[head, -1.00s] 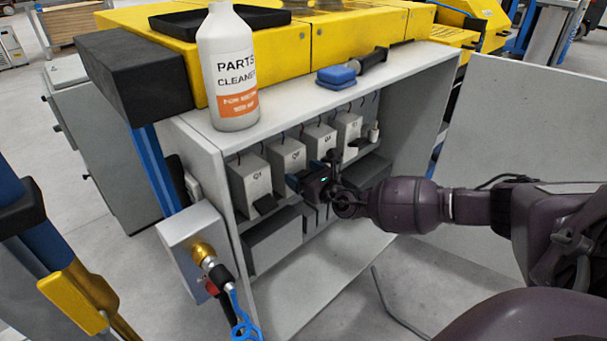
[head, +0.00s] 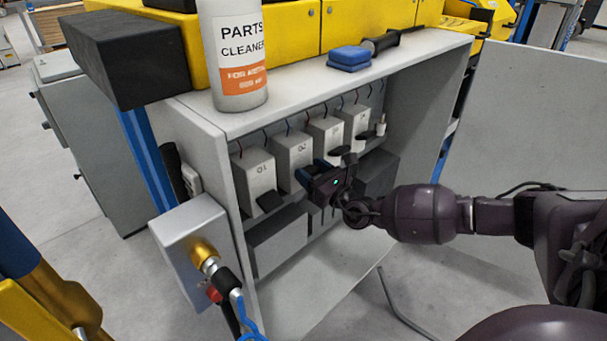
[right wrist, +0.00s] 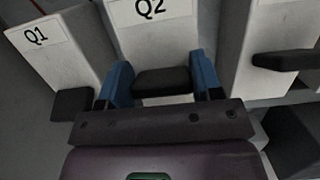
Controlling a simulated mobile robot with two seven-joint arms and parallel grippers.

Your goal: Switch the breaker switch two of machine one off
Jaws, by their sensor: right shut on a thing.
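Breaker Q2 (head: 291,158) is a grey box in the open cabinet, between breaker Q1 (head: 254,182) and breaker Q3 (head: 325,138). In the right wrist view, Q2's label (right wrist: 150,8) is cut off at the top, and its black switch lever (right wrist: 162,82) sits between my blue fingertips. My right gripper (head: 316,174) is shut on this lever, and in the head view it hides the lever. Q1's black lever (right wrist: 73,104) sits low on its box. The lever on the right-hand breaker (right wrist: 285,60) sticks out higher. My left gripper is not in view.
A white parts cleaner bottle (head: 238,60) and a blue sponge (head: 349,58) stand on the cabinet top (head: 290,95). A grey box with a brass fitting (head: 203,252) juts out at the cabinet's left. The open door panel (head: 530,130) is at the right.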

